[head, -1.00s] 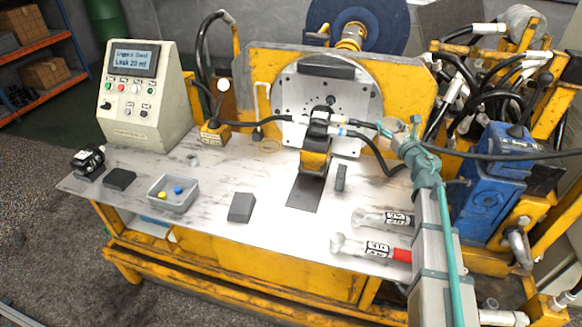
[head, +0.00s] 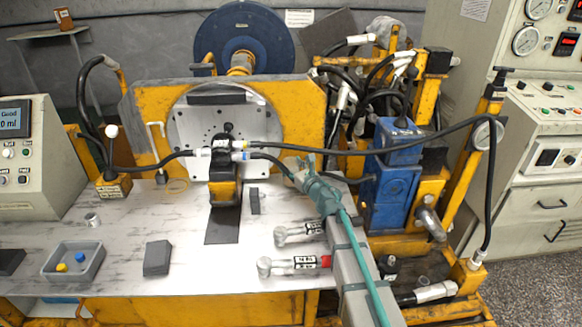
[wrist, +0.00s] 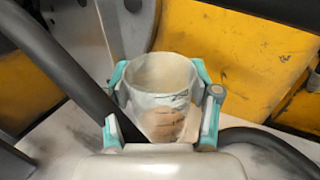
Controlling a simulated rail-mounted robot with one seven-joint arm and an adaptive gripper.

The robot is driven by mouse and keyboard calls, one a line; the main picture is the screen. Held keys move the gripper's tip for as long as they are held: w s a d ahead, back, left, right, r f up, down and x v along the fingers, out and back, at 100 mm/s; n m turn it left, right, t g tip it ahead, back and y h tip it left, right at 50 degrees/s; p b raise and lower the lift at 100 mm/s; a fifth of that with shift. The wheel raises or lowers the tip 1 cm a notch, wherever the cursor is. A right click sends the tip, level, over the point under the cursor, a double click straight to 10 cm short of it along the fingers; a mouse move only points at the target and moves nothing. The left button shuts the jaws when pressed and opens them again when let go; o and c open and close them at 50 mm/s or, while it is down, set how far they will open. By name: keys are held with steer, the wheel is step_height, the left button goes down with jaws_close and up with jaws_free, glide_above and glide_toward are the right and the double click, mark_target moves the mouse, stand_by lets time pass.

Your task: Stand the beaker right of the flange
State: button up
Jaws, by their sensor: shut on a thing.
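My gripper (head: 297,172) hangs over the right part of the bench, right of the motor stand. In the wrist view, its teal fingers (wrist: 163,105) are shut on a clear beaker (wrist: 160,82), one on each side. The beaker's open rim faces up in that picture. In the head view the beaker (head: 292,165) is small and partly covered by my gripper. A round grey plate with bolt holes (head: 187,125), which looks like the flange, stands upright in the yellow frame, behind and left of my gripper. The black motor on its yellow stand partly hides it.
A dark grey block (head: 157,258), a grey tray (head: 74,262) and a small metal ring (head: 92,220) are left. Black hoses cross near my gripper. A blue pump (head: 392,180) stands right.

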steer(key=shift+f, duration=0.1)
steer(key=o, duration=1.2)
steer(key=v, duration=1.2)
